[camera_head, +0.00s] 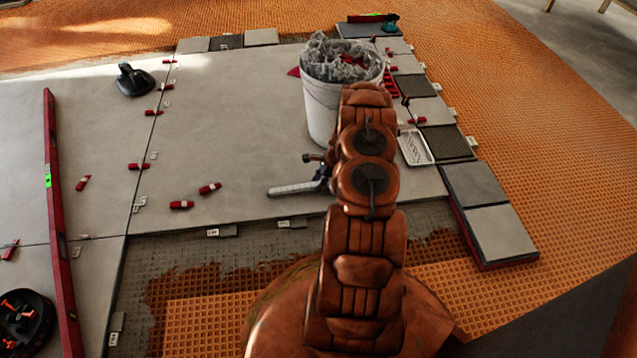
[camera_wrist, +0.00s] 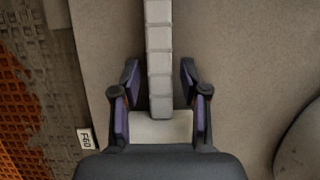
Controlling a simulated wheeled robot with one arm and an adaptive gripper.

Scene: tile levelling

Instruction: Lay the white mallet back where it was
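The white mallet's pale, segmented handle (camera_head: 292,189) shows in the head view just left of my gripper (camera_head: 322,177), over the large grey tile. In the wrist view the handle (camera_wrist: 159,55) runs straight up and out of the frame, its near end between the fingers of my gripper (camera_wrist: 160,78). The fingers stand apart, with a gap on each side of the handle. I cannot tell which part is the mallet's head, or whether the handle rests on the tile. My arm hides part of this area in the head view.
A white bucket (camera_head: 324,108) with crumpled plastic stands just behind my arm. Red wedges (camera_head: 182,205) lie on the tiles, a long red level (camera_head: 54,200) at left, a black suction cup (camera_head: 134,80) at the back, and a metal tray (camera_head: 415,147) right. Open tile lies left of my gripper.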

